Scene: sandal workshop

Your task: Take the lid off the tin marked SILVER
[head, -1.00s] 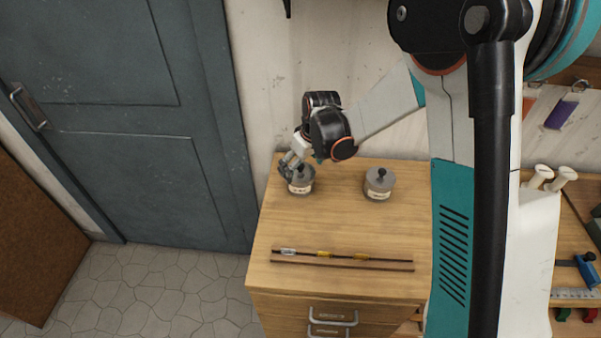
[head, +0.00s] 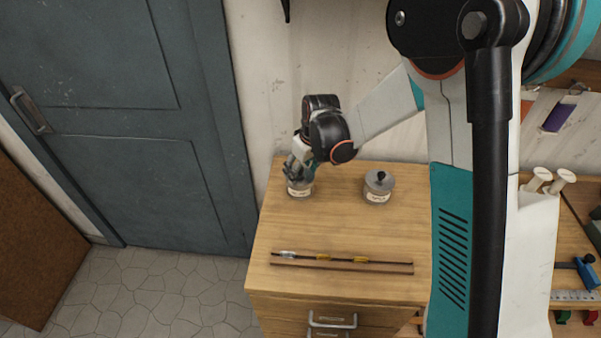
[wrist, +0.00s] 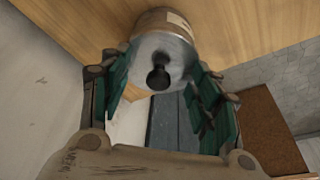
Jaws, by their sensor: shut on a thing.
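A round grey tin with a pale label (head: 300,192) stands at the back left of the wooden cabinet top; its label is too small to read. My gripper (head: 298,171) comes down over it and hides most of its top. In the wrist view the tin (wrist: 168,17) shows its grey lid (wrist: 177,55) with a black knob (wrist: 158,77). My green-padded fingers lie on either side of the lid, shut on it. The lid appears seated on the tin. A second lidded tin (head: 378,192) with a black knob stands to the right, its label also unreadable.
A dark rod with yellow and pale bands lies on a wooden strip (head: 341,266) near the cabinet's front. The cabinet top (head: 340,228) is clear between it and the tins. The wall is close behind; a blue-grey door (head: 130,90) is at left.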

